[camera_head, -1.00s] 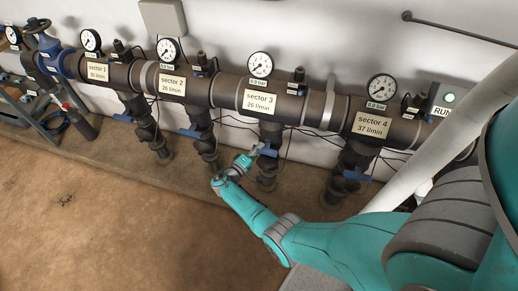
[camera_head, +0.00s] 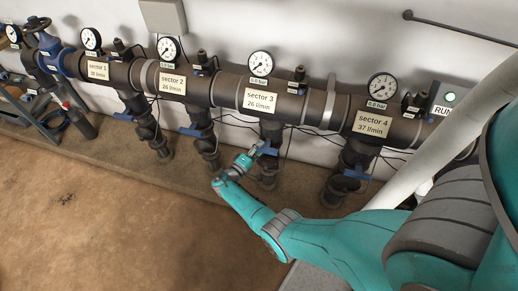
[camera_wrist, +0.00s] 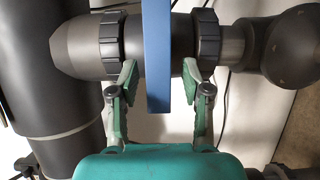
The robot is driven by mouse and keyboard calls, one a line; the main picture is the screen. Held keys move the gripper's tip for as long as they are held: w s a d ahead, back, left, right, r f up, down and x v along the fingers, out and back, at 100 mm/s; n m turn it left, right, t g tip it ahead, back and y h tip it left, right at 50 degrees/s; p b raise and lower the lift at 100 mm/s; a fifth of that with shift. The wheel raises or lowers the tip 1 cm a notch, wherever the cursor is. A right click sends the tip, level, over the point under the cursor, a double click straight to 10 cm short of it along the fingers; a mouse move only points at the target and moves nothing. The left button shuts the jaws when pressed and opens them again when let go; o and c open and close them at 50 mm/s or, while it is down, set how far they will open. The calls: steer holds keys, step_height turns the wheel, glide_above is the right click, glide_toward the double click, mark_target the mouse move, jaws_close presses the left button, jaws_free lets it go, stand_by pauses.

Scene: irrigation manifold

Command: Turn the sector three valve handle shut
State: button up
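The sector three valve handle (camera_head: 269,151) is a blue bar on the dark drop pipe below the "sector 3, 26 l/min" label (camera_head: 259,100). In the wrist view the blue handle (camera_wrist: 158,60) runs upright in front of the horizontal valve body. My gripper (camera_head: 257,149) is at this handle. In the wrist view my gripper (camera_wrist: 160,76) is open, with one finger on each side of the bar. A gap shows between each finger and the bar. The far end of the bar runs out of the top of the wrist view.
Sector 2's blue handle (camera_head: 190,132) is to the left and sector 4's blue handle (camera_head: 356,174) to the right. Thin black cables hang behind the pipes. A pale diagonal pipe (camera_head: 430,145) is near my arm. The brown floor (camera_head: 110,220) at lower left is clear.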

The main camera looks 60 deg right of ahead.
steer(key=a, duration=1.2)
steer(key=shift+w, duration=0.3)
